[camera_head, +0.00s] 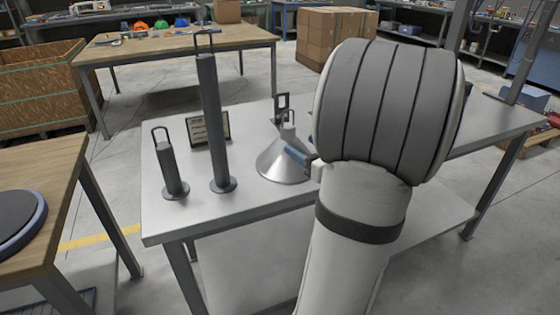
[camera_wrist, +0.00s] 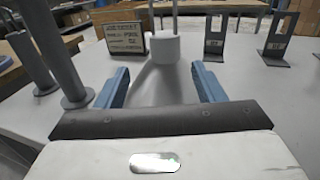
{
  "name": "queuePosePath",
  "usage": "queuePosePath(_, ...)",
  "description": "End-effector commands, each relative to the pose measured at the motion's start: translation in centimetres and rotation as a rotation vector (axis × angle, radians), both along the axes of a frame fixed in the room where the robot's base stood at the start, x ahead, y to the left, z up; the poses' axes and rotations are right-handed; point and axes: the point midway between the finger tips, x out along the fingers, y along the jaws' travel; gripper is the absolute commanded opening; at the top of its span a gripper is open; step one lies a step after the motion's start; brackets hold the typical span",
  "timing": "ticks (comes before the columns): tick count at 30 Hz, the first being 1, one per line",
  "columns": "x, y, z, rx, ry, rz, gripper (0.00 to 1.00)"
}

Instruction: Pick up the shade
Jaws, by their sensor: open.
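The shade is a silver cone (camera_head: 278,163) with a narrow grey neck and a loop on top, standing upright on the light grey table (camera_head: 190,215). In the wrist view the shade (camera_wrist: 155,82) lies straight ahead, its cone showing between the two blue fingers. My gripper (camera_wrist: 160,70) is open, with one finger to each side of the cone. In the head view a blue finger of my gripper (camera_head: 298,156) shows at the right side of the cone. I cannot tell whether the fingers touch it. My arm hides the right part of the gripper.
A tall dark grey post (camera_head: 212,130) and a short post with a loop (camera_head: 172,172) stand left of the shade. A small sign (camera_wrist: 126,40) stands behind. Upright metal brackets (camera_wrist: 215,38) (camera_wrist: 280,42) stand behind to the right. The table's front left is clear.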

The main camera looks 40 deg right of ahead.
Motion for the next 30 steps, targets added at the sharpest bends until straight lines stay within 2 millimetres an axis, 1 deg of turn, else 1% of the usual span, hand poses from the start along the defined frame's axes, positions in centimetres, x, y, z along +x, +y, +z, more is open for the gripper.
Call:
queuePosePath(3, 0.8, -0.5, -0.1, 0.009, -0.009, -0.013, 0.62)
queuePosePath(8, 2.7, -0.3, -0.1, 0.008, -0.008, -0.011, 0.62)
queuePosePath(11, 3.9, -0.4, -0.2, 0.007, -0.007, -0.009, 0.62)
queuePosePath(15, 6.1, -0.5, -0.2, 0.007, -0.007, -0.008, 0.62)
queuePosePath(18, 7.2, -0.5, -0.2, 0.008, -0.005, -0.009, 0.62)
queuePosePath(21, 7.6, -0.5, -0.1, 0.008, -0.005, -0.010, 0.62)
queuePosePath(26, 7.6, -0.5, -0.1, 0.007, -0.005, -0.011, 0.62)
queuePosePath(27, 7.6, -0.5, -0.1, 0.007, -0.005, -0.011, 0.62)
queuePosePath(30, 7.6, -0.5, -0.1, 0.007, -0.005, -0.010, 0.53)
